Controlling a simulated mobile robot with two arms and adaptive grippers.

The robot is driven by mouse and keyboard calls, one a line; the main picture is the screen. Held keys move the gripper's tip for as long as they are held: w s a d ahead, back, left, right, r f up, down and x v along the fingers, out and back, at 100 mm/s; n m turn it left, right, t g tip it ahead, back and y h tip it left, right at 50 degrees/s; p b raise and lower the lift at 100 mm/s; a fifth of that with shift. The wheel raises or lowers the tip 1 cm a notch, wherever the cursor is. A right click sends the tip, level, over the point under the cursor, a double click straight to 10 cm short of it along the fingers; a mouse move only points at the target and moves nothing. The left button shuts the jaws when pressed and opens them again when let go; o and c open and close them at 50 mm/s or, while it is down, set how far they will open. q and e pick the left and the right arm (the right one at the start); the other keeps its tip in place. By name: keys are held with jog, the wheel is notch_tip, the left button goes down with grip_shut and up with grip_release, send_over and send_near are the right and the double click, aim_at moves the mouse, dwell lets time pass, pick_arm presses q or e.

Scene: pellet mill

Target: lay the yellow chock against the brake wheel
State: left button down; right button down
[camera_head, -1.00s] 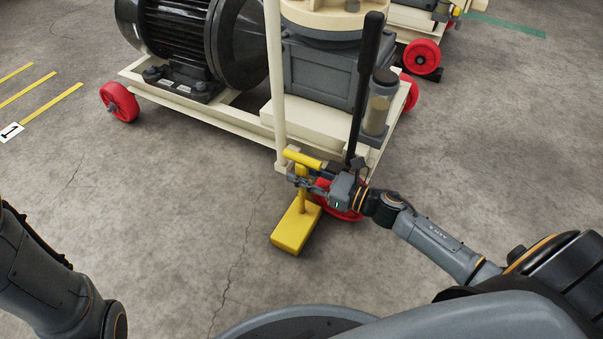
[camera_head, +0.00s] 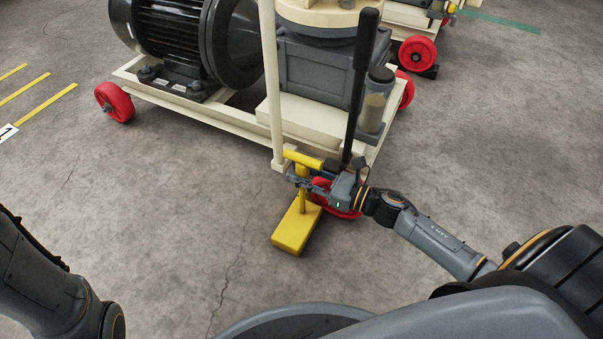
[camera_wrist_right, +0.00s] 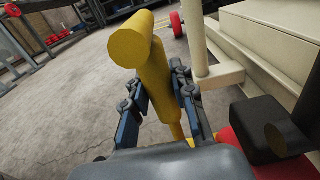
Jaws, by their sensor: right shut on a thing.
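The yellow chock (camera_head: 293,232) is a wedge-like block with an upright post and a T-shaped top bar. It is low at the mill's front corner, at floor level; whether it rests on the floor I cannot tell. My right gripper (camera_head: 298,182) is shut on the post below the bar; in the right wrist view the fingers (camera_wrist_right: 158,108) flank the yellow post (camera_wrist_right: 157,82). The red brake wheel (camera_head: 345,210) is just right of the chock, partly hidden by my gripper; whether they touch I cannot tell. My left gripper is not in view.
The cream mill frame (camera_head: 215,112) carries a black motor (camera_head: 175,40) and a grey gearbox (camera_head: 318,70). A black lever (camera_head: 362,80) rises above the brake wheel. Another red wheel (camera_head: 114,102) is at the frame's left end. The floor left of the chock is clear.

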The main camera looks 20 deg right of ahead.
jog(key=shift+r, duration=0.1)
dwell(0.5)
jog(key=c, duration=1)
grip_release()
jog(key=shift+o, duration=0.5)
jog(key=shift+f, duration=0.3)
jog(key=o, duration=0.9)
jog(key=shift+r, duration=0.1)
